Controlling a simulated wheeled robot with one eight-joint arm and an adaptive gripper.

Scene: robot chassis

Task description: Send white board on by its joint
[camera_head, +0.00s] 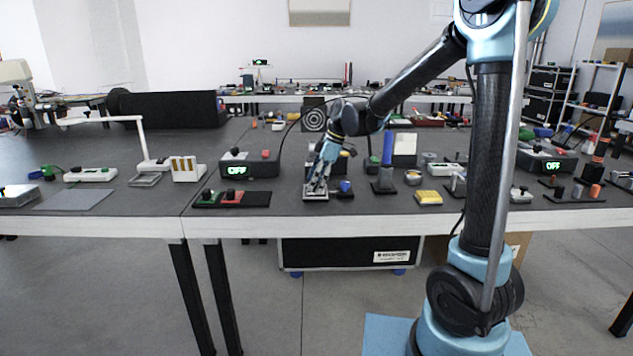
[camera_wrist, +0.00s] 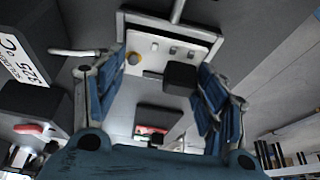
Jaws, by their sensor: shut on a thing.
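The white board (camera_wrist: 152,45) lies between my two blue fingers in the wrist view. It carries a black block, a small yellow round part and several small grey pieces, and a grey bar runs along its top edge. My gripper (camera_wrist: 152,95) is shut on it, with one finger on each side. In the head view my gripper (camera_head: 317,186) points down at the front edge of the middle table, over the small pale board (camera_head: 316,197). My fingers hide much of the board there, and the exact contact is hard to see.
A black box with a green OFF display (camera_head: 248,164) and a dark tray with red and green parts (camera_head: 232,198) are to the left.

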